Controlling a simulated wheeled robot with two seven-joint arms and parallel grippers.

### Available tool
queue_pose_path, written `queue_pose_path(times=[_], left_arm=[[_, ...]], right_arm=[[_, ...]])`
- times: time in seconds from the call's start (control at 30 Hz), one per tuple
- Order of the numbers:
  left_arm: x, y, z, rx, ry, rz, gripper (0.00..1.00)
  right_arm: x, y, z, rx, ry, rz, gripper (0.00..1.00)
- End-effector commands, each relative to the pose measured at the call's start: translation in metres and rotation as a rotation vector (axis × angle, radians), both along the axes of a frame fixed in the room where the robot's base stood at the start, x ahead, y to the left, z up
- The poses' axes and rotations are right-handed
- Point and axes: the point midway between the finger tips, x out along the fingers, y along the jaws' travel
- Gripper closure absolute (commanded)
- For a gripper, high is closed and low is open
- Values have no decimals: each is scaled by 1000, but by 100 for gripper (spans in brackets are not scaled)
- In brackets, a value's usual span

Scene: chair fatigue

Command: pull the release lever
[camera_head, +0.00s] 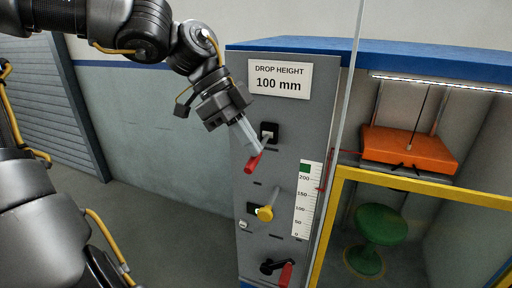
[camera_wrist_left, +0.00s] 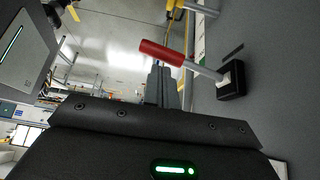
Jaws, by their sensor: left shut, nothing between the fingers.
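A lever with a red grip (camera_head: 253,162) sticks out from a black mount (camera_head: 269,131) high on the grey panel of the test machine. In the left wrist view its red grip (camera_wrist_left: 162,52) and grey shaft lead to a black square mount (camera_wrist_left: 231,80). My left gripper (camera_head: 256,149) is shut and empty, its fingertips right by this lever. The closed fingers also show in the left wrist view (camera_wrist_left: 161,86), just beside the red grip; I cannot tell if they touch it. A second red-gripped lever (camera_head: 286,275) sits low on the panel. No label marks either lever. My right gripper is not in view.
A sign (camera_head: 280,78) reads 100 mm. To the right, a yellow-framed bay holds a green stool (camera_head: 381,225) under an orange block (camera_head: 408,147). Floor left of the panel is clear.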

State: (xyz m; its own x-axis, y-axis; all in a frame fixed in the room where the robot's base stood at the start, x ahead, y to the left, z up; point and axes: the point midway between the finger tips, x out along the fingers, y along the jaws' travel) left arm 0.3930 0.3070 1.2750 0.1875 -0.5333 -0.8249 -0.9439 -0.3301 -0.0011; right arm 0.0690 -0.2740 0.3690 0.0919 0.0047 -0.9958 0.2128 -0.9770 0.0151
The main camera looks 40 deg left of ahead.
Motion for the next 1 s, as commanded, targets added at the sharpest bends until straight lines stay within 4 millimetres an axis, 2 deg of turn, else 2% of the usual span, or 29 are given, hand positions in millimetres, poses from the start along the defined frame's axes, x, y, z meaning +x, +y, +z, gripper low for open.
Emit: queue_pose_path(times=[0.17,1.0], left_arm=[[-1,0,7,0,2,0,100],[-18,-7,91,0,0,-1,100]], right_arm=[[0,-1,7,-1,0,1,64],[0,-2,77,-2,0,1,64]])
